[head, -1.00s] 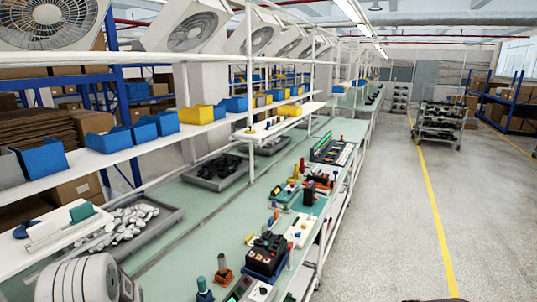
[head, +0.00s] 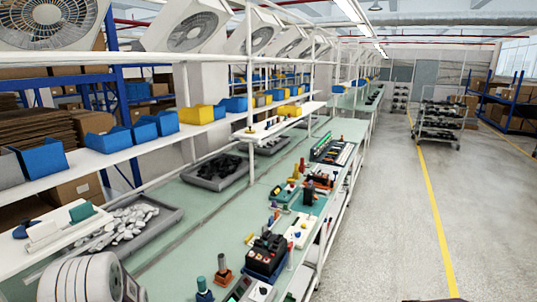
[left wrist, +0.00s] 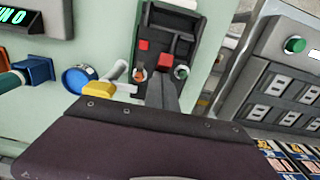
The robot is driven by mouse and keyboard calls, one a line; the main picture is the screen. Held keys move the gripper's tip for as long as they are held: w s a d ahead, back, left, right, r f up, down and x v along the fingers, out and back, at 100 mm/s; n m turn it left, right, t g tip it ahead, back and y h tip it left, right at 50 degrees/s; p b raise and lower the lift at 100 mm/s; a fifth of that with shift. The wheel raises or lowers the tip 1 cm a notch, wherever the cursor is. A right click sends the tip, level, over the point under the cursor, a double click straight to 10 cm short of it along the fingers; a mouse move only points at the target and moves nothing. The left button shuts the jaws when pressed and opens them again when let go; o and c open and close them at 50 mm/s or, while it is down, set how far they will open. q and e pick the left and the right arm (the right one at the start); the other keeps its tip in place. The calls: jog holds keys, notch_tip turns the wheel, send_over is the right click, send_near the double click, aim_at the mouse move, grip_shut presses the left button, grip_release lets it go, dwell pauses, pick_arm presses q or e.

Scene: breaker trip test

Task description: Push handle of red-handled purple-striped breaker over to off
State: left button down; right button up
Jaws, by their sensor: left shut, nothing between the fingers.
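A dark box with red handle-like blocks (left wrist: 178,42) is at the top centre of the left wrist view. I cannot make out a purple stripe on it, nor tell which handle is the red breaker's. In the head view a dark device with red parts (head: 266,256) stands near the bench's front edge; the details are too small to read. My left gripper (left wrist: 164,82) shows in the left wrist view, its narrow dark fingers together and empty. The fingertips overlap the lower part of the dark box in the picture; contact cannot be told. My right gripper is not in view.
Beside the box are a blue round piece (left wrist: 78,78), a yellow piece (left wrist: 99,89) and a display unit (left wrist: 35,18). A grey panel with a green button (left wrist: 295,45) is on the right. A grey tray of white parts (head: 166,222) lies on the bench, with clear green surface beside it.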

pick_arm(q)
jog(key=shift+w+a, duration=0.3)
jog(key=shift+a, duration=0.25)
notch_tip(320, 180, up, 7)
jog(key=p, duration=0.6)
